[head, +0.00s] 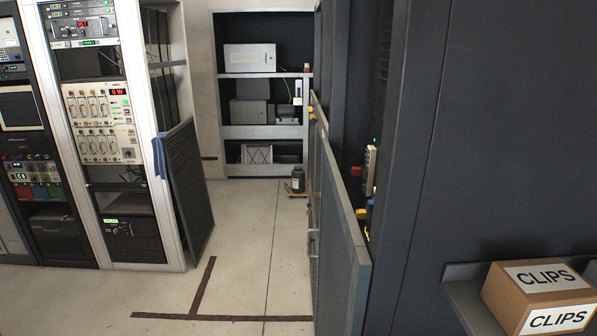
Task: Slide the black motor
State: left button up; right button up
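A small dark upright object (298,179), which may be the black motor, stands far off on the floor at the foot of the shelf unit. It rests on a thin yellowish-brown base (294,193). It is too small to make out details, and the grey door's edge is close on its right. Neither of my grippers shows in the head view.
An open grey mesh door (342,235) juts out at centre right. Racks (104,120) with another open panel (186,175) stand left. A shelf unit (265,131) is at the back. A CLIPS box (540,296) sits on a ledge at right. The floor (245,250) between is clear.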

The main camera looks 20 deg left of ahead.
aim_at(297, 188)
jog(key=u, duration=0.15)
jog(key=j+u, duration=0.15)
jog(key=j, duration=0.2)
jog(key=i+j+u, duration=0.15)
jog(key=j, duration=0.15)
jog(key=j+u, duration=0.15)
jog(key=j, duration=0.2)
jog(key=i+j+u, duration=0.15)
jog(key=i+j, duration=0.15)
jog(key=i+j+u, duration=0.15)
jog(key=i, duration=0.3)
jog(key=i+j+u, duration=0.15)
jog(key=i+j, duration=0.2)
jog(key=i+j+u, duration=0.15)
jog(key=i, duration=0.3)
jog(key=i+j+z, duration=0.1)
jog(key=i+z, duration=0.3)
jog(key=i, duration=1.7)
jog(key=i+z, duration=0.1)
jog(key=i, duration=0.6)
jog(key=i+j, duration=0.15)
jog(key=i, duration=0.6)
jog(key=i+j+z, duration=0.15)
jog(key=i, duration=0.55)
jog(key=i+z, duration=0.15)
jog(key=i, duration=1.85)
